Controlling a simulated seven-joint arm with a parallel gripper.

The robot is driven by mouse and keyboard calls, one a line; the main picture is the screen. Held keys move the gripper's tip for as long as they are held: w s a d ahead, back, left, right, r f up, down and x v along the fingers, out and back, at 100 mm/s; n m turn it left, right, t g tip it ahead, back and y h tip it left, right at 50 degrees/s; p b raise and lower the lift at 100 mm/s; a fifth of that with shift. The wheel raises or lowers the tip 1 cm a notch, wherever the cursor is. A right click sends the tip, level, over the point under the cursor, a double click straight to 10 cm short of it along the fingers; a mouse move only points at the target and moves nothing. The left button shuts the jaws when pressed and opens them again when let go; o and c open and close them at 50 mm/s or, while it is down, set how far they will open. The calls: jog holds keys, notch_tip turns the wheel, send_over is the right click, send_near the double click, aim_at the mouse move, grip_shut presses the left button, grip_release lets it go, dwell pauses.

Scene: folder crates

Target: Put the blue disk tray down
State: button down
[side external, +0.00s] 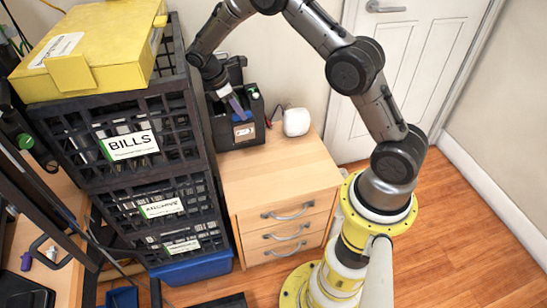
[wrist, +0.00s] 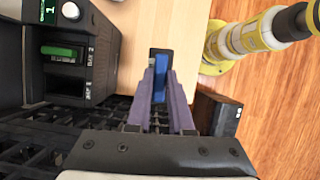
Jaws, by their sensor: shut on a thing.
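My gripper (wrist: 160,92) is shut on the blue disk tray (wrist: 162,76), which shows in the wrist view between the purple fingers with a dark end pointing away. In the side external view my gripper (side external: 240,112) is at the black bay unit (side external: 222,137) on the wooden cabinet; the tray itself is too small to make out there. In the wrist view the unit (wrist: 82,78) is left of the tray, with a green piece (wrist: 62,51) in its upper bay. The tray appears apart from the unit's front, above the cabinet top (wrist: 130,30).
The wooden cabinet top (side external: 275,168) has free room in front of the unit. A white rounded object (side external: 296,122) stands at its right. Stacked black crates (side external: 128,140) with a yellow box (side external: 95,48) on top rise at left. A dark box (wrist: 217,113) is right of my fingers.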

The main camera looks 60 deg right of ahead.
aim_at(247, 127)
jog(key=d+f+n+t, duration=0.4)
jog(key=n+t, duration=0.2)
jog(key=n, duration=1.1)
jog(key=s+a+n+y, duration=0.1)
jog(key=n, duration=0.2)
jog(key=a+n+t+y, duration=0.1)
jog(key=n, duration=0.2)
jog(key=s+a+f+n+y, duration=0.1)
jog(key=a+n, duration=0.1)
jog(key=n, duration=0.1)
jog(key=shift+s, duration=0.3)
jog(key=s+a+n+y, duration=0.4)
jog(key=s+a+n, duration=0.2)
jog(key=s+n, duration=0.3)
jog(key=shift+g, duration=0.4)
jog(key=w+d+f, duration=0.1)
jog(key=w+f, duration=0.2)
jog(key=w, duration=0.1)
jog(key=w+d+f, duration=0.1)
jog(key=w+f, duration=0.2)
jog(key=w, duration=0.1)
jog(key=w+d+f, duration=0.1)
jog(key=w+f, duration=0.2)
jog(key=w, duration=0.1)
jog(key=shift+w+f, duration=0.2)
jog(key=shift+w, duration=0.2)
jog(key=shift+w+f, duration=0.2)
jog(key=shift+f, duration=1.6)
